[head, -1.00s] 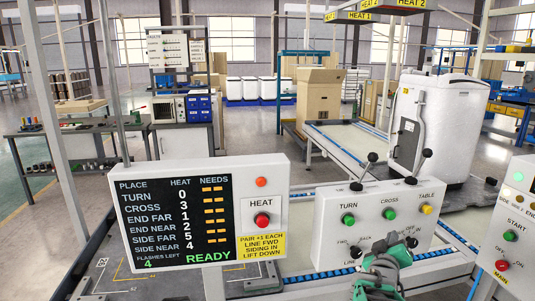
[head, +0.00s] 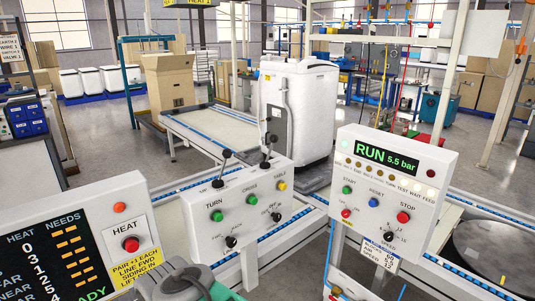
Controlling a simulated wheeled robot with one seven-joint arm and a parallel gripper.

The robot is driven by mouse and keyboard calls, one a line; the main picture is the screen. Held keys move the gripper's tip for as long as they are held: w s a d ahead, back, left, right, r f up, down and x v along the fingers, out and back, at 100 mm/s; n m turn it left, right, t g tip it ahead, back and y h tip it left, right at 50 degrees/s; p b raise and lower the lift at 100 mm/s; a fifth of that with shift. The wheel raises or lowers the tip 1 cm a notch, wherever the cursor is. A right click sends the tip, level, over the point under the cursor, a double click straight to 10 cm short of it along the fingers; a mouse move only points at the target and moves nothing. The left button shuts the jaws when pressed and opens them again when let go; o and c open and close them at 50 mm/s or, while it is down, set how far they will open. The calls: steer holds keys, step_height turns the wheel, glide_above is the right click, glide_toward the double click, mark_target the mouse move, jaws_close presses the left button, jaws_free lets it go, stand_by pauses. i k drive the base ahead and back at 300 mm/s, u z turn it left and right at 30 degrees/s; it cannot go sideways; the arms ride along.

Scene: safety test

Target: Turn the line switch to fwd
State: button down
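A white control box (head: 237,205) stands in the middle of the head view, with TURN, CROSS and TABLE buttons and two black-knobbed levers on top. Two black rotary knobs sit on its lower front: a left one (head: 231,241) and a right one (head: 276,216). The small markings by these knobs are hard to read now, so I cannot tell which way either points. The grey and green end of my arm with my gripper (head: 188,284) is at the bottom edge, below and left of the knobs and apart from them. Its fingers cannot be made out.
A HEAT panel (head: 75,245) with a red button stands at the left. A RUN panel (head: 392,190) reading 5.5 bar stands at the right, with its own buttons and black knob. Behind the box are a conveyor (head: 215,128) and a tall white appliance (head: 300,105).

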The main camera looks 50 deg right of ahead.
mark_target(232, 242)
steer(key=z, duration=1.45)
